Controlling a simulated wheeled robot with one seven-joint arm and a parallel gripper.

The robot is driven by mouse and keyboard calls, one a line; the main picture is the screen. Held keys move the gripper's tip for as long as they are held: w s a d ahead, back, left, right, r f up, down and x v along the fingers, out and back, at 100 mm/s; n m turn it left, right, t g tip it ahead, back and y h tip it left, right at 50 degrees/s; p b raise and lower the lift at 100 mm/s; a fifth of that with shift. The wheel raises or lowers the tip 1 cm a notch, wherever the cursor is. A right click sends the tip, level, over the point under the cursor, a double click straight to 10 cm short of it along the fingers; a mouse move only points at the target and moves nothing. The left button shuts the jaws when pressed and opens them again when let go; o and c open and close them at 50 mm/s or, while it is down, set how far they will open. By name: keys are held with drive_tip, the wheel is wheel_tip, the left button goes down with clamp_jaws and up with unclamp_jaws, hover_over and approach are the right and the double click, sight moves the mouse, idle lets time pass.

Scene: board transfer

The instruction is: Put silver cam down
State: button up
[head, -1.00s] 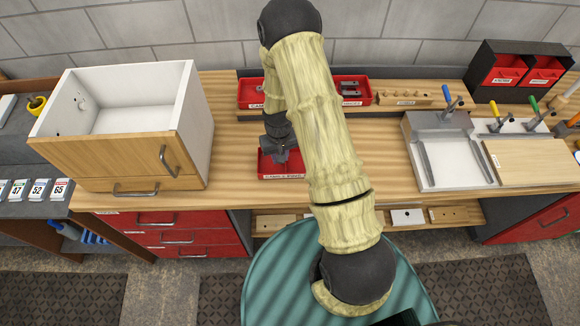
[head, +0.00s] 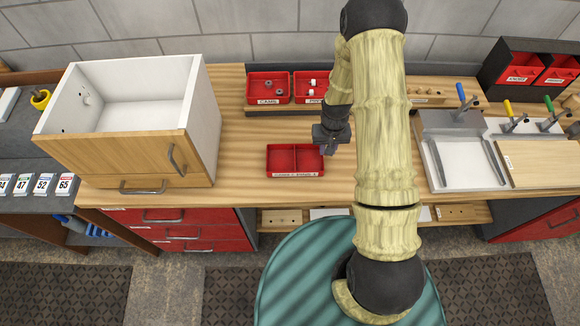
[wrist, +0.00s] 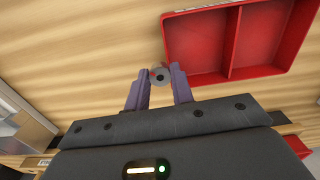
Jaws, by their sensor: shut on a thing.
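My gripper (head: 329,149) is just right of the small red two-compartment tray (head: 296,174) at the bench front in the head view. In the wrist view, my gripper (wrist: 159,90) is shut on the silver cam (wrist: 160,75), a small round grey piece with a dark centre hole. The cam is held between the fingertips, over bare wood beside the red tray (wrist: 231,72). The tray's two compartments look empty. In the head view the cam is too small to make out. How high it is above the bench I cannot tell.
Red bins (head: 268,88) with small parts stand at the back of the bench. A white cabinet box (head: 140,110) with a wooden front is on the left. A metal fixture (head: 460,155) and a wooden board (head: 545,163) lie at right. Bare wood surrounds the tray.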

drive_tip(key=a+r+n+b, duration=0.2)
drive_tip(key=a+n+b, duration=0.2)
drive_tip(key=a, duration=0.3)
wheel_tip(320, 180, up, 3)
drive_tip(key=n+b, duration=0.3)
drive_tip(key=n, duration=0.2)
hover_over(286, 169)
drive_tip(key=shift+f+p, duration=0.8)
drive_tip(key=shift+f, duration=2.1)
drive_tip(key=shift+f+p, duration=0.65)
drive_tip(key=shift+f, duration=1.4)
